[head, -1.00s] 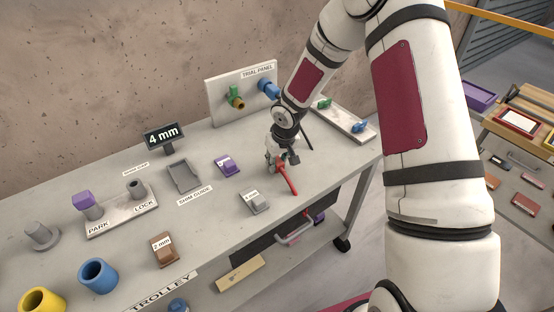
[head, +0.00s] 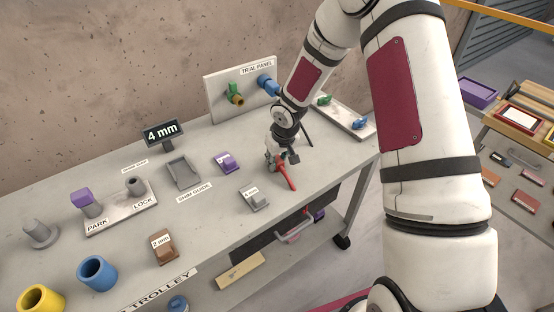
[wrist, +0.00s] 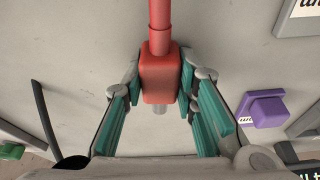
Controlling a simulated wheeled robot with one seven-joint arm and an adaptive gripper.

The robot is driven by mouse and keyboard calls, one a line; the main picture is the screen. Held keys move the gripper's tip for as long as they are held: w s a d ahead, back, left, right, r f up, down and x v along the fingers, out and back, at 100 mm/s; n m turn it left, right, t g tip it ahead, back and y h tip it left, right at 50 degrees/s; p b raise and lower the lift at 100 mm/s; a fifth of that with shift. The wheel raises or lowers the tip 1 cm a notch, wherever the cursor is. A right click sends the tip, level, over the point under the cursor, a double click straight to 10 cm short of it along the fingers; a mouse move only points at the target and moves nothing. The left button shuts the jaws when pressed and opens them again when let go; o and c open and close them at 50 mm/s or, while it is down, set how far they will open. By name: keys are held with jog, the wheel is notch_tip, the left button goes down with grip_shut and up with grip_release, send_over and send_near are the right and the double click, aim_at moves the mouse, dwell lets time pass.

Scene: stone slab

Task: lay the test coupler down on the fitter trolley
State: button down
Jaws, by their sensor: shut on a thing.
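The test coupler, a red block with a red stem and a short grey tip, shows in the head view (head: 288,179) and in the wrist view (wrist: 160,75). My gripper (wrist: 160,78) is shut on the block, with a finger pad on either side; it also shows in the head view (head: 281,160). The coupler is over the right part of the grey fitter trolley (head: 225,205), its red stem pointing toward the front edge. I cannot tell whether it touches the top.
The trial panel (head: 222,105) stands behind, with green and blue fittings. A purple shim block (head: 228,162), a grey block (head: 255,200) and the shim guide tray (head: 184,174) lie to the left. Bare trolley top surrounds the coupler.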

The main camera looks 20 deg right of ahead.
jog(key=shift+s+f, duration=0.1)
jog(key=shift+f, duration=0.2)
jog(key=shift+s+f, duration=0.1)
jog(key=shift+f, duration=0.2)
jog(key=shift+s+d+f+b, duration=0.1)
jog(key=shift+f+b, duration=0.3)
jog(key=shift+b, duration=0.05)
jog(key=c, duration=1.3)
grip_release()
jog(key=shift+f, duration=0.1)
jog(key=shift+o, duration=1.2)
jog(key=shift+w+f, duration=0.15)
jog(key=shift+w, duration=0.05)
jog(key=shift+s+r, duration=0.1)
jog(key=shift+r, duration=0.15)
jog(key=v, duration=1.2)
jog(key=shift+w, duration=0.25)
